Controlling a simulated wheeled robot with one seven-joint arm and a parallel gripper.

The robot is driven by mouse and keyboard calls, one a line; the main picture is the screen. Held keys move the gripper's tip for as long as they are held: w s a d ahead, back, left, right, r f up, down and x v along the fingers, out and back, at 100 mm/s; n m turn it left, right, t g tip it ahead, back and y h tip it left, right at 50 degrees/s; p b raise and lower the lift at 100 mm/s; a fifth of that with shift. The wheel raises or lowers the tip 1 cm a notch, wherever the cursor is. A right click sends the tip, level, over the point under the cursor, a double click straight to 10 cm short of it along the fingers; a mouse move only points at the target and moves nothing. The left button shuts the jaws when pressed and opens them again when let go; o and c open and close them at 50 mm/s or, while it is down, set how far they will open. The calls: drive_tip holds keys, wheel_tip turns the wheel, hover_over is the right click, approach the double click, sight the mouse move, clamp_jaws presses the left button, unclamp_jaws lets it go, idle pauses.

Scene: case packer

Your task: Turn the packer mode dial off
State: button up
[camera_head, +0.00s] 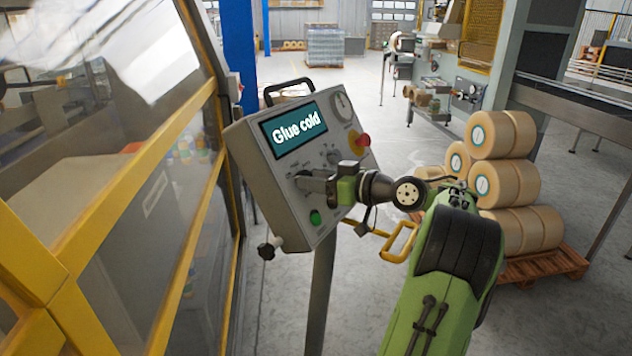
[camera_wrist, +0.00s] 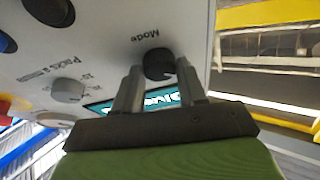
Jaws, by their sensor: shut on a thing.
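The packer control box (camera_head: 262,165) stands on a post, tilted in the picture. Its screen reads "Glue cold" (camera_head: 297,128). In the wrist view, upside down, the black mode dial (camera_wrist: 158,64) sits below its "Mode" label. My gripper (camera_wrist: 160,75) has one finger on each side of the dial and is shut on it. In the head view my gripper (camera_head: 304,184) reaches the lower left of the panel from the right. Its fingers hide the dial there, and I cannot read which position the dial points to.
A grey knob (camera_wrist: 68,91) sits beside the dial. The panel also has a red stop button (camera_head: 359,140), a gauge (camera_head: 342,107) and a green button (camera_head: 316,217). A yellow-framed glass guard (camera_head: 150,130) stands at left. Large tape rolls (camera_head: 502,134) are stacked at right.

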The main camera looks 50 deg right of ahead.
drive_tip(key=o, duration=1.1)
drive_tip(key=shift+c, duration=0.2)
drive_tip(key=p+v, duration=0.1)
drive_tip(key=v, duration=1.4)
drive_tip(key=shift+s+p, duration=0.3)
drive_tip(key=shift+s, duration=0.1)
